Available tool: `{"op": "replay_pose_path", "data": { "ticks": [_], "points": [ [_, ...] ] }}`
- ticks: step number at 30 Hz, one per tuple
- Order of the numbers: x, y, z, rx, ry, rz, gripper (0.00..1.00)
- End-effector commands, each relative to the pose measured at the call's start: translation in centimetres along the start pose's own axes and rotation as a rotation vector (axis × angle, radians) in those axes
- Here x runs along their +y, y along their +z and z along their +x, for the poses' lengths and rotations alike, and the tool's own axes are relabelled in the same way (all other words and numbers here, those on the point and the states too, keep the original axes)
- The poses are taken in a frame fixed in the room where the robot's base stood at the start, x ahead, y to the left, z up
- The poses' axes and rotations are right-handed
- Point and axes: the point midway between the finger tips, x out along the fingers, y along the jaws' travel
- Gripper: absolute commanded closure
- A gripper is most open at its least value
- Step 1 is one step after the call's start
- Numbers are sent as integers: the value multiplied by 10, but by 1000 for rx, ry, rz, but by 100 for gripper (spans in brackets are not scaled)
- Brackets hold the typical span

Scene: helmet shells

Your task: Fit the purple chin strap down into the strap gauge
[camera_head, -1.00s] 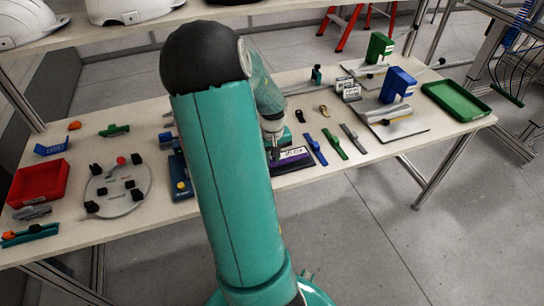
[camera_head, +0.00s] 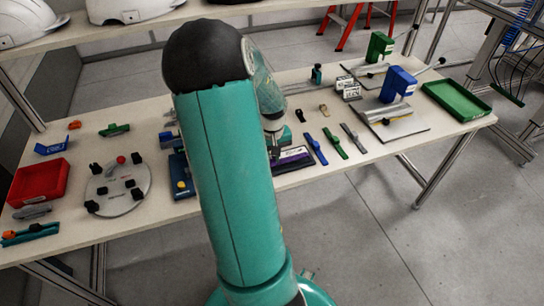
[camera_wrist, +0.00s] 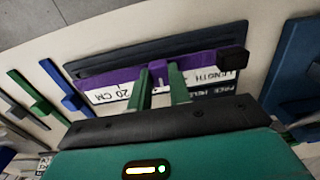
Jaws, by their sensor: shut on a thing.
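The purple chin strap (camera_wrist: 118,77) lies lengthwise along the strap gauge in the wrist view, its middle between my fingertips. My gripper (camera_wrist: 158,76) is shut on this middle part. The strap gauge (camera_wrist: 100,60) is a dark plate with a long edge behind the strap and a white printed label in front of it. A black block (camera_wrist: 232,60) sits at the strap's right end. I cannot tell whether the strap is seated or just above the gauge. In the head view, the gauge (camera_head: 296,165) and purple strap (camera_head: 291,157) show right of my arm, which hides their left part.
Blue (camera_head: 316,148), green (camera_head: 335,143) and grey (camera_head: 354,138) straps lie to the right of the gauge. A blue fixture (camera_head: 181,177) stands on its left. A round plate (camera_head: 118,190) with black knobs is farther left.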

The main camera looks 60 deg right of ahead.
Motion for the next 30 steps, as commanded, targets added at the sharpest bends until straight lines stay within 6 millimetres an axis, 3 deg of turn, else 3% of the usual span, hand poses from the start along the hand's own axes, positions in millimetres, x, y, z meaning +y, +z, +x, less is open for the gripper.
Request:
{"op": "replay_pose_path", "data": {
  "ticks": [30],
  "points": [
    [0,0,16,0,-1,1,100]
  ]
}}
